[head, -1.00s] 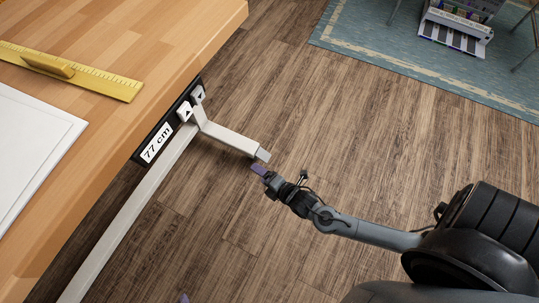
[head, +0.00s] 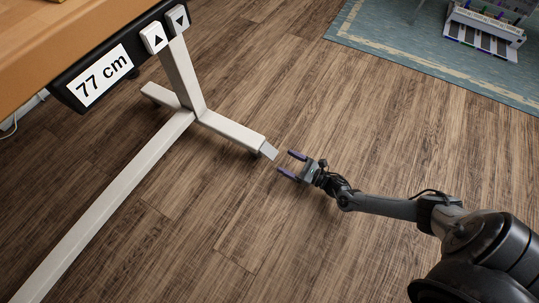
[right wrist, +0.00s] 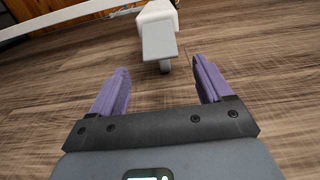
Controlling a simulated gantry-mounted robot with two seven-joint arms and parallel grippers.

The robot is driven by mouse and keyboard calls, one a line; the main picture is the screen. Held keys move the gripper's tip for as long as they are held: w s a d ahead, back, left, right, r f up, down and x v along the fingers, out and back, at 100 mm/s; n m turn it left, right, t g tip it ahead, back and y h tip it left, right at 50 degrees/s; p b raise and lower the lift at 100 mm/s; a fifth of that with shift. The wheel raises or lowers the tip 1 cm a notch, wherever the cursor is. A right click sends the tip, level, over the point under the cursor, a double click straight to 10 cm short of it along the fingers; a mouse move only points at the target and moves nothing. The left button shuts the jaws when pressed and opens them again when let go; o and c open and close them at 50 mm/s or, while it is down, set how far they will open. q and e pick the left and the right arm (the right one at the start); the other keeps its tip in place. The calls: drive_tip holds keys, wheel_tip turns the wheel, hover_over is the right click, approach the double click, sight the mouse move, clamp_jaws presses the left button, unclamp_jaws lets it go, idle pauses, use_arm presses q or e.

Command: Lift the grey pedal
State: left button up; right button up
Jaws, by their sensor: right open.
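The grey pedal (head: 268,151) is a small flat piece at the near end of the desk's white foot. In the right wrist view the pedal (right wrist: 159,43) lies ahead of the fingers, roughly centred between them and a little beyond their tips. My right gripper (head: 291,165) is open and empty, with its purple fingers apart and pointing at the pedal. In the right wrist view both fingers of the right gripper (right wrist: 160,75) frame the pedal, with a small gap. My left gripper does not show.
The desk's white leg and foot (head: 235,130) stand on the wooden floor. A control box (head: 100,72) reading 77 cm hangs under the desk edge, with up and down buttons. A blue rug (head: 420,50) bearing a small rack (head: 484,30) lies at the back right. Floor around the gripper is clear.

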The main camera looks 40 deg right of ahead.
sight(269, 152)
drive_tip(key=b+x, duration=0.3)
drive_tip(key=x, duration=0.4)
drive_tip(key=shift+w+a+f, duration=0.1)
drive_tip(key=shift+w, duration=0.25)
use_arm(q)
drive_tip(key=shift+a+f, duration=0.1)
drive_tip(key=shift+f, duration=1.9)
use_arm(e)
drive_tip(key=shift+w+a, duration=0.2)
drive_tip(key=shift+w, duration=0.3)
drive_tip(key=shift+c, duration=0.2)
